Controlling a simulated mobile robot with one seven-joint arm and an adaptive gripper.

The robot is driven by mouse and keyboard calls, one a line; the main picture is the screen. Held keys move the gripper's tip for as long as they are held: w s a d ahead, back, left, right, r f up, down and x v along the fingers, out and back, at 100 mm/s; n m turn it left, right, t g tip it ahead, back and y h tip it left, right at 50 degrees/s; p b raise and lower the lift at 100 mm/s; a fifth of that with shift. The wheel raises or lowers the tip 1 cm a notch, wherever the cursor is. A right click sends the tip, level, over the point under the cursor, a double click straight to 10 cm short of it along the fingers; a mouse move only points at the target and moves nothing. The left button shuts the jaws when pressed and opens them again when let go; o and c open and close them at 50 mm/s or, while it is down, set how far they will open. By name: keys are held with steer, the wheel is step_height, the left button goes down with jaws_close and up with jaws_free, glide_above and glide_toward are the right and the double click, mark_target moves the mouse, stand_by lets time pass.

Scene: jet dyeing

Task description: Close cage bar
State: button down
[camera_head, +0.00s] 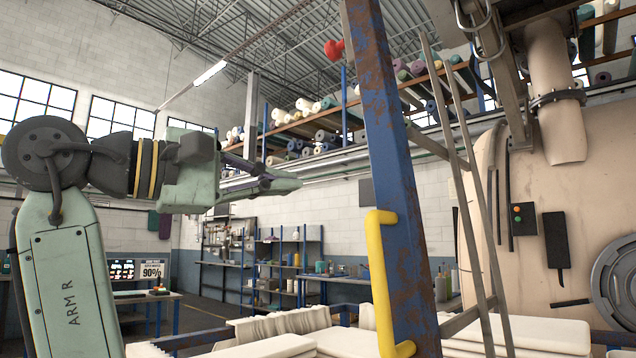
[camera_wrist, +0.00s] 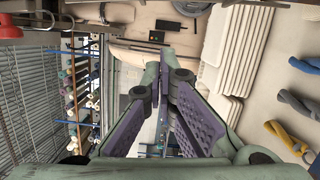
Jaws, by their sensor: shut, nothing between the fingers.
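The cage bar (camera_head: 392,170) is a blue, rust-worn post that rises a little right of the middle in the head view, leaning slightly. A yellow handle (camera_head: 378,285) is fixed to its lower part. My gripper (camera_head: 296,183) is left of the bar, above the handle's level in the picture, with its fingers pointing right. It appears apart from the bar. Its fingers, with purple inner pads, also show in the wrist view (camera_wrist: 165,75); they are shut with nothing held. I cannot make out the bar or its handle surely in the wrist view.
A large beige dyeing vessel (camera_head: 560,220) stands at the right, with thin metal rails (camera_head: 470,190) before it. Folded white cloth (camera_head: 270,330) lies along the bottom. Shelves with fabric rolls (camera_head: 310,115) and workbenches are behind. A red knob (camera_head: 334,48) shows left of the bar.

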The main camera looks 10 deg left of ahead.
steer(key=w+d+p, duration=0.3)
steer(key=d, duration=0.7)
steer(key=shift+w+r, duration=0.3)
steer(key=shift+r, duration=0.1)
steer(key=shift+d, duration=0.2)
